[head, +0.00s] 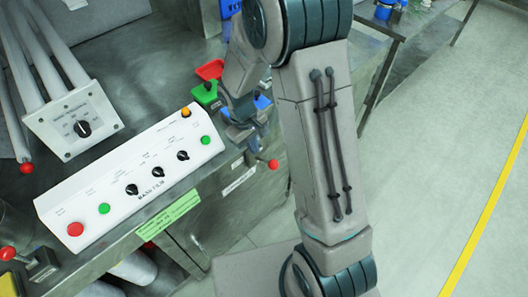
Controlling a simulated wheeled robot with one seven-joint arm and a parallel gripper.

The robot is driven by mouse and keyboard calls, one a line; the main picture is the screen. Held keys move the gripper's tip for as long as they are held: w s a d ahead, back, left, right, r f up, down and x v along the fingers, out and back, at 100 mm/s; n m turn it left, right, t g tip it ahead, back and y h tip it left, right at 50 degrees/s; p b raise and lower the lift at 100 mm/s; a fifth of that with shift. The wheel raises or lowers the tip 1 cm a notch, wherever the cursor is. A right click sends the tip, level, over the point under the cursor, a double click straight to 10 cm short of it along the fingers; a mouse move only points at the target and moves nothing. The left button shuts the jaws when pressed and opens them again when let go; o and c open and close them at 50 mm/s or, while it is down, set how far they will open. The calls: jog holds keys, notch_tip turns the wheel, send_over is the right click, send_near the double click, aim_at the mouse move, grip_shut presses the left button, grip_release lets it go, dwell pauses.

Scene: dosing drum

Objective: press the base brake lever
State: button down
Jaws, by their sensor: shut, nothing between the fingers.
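A short lever with a red ball knob (273,164) sticks out from the front right of the machine bench, above a small white label. Other red-knobbed levers show at the left (26,167) and at the lower left corner (7,253). I cannot read which one is the base brake lever. My gripper (243,133) points down at the bench's right end, just above and left of the right-hand red knob. Its fingers are small and partly hidden by my wrist; they look shut and empty. I cannot tell whether they touch the lever's stem.
A white control panel (105,181) with knobs and buttons lies left of my gripper. A rotary switch box (72,122) stands behind it. Red and green bins (206,92) sit close behind my wrist. A grey table (398,28) stands at the back right. The floor to the right is clear.

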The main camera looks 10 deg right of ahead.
aim_at(266, 162)
jog(key=shift+s+d+f+p, duration=0.45)
jog(key=shift+s+d+f, duration=0.65)
jog(key=shift+d, duration=0.25)
jog(key=shift+r, duration=0.1)
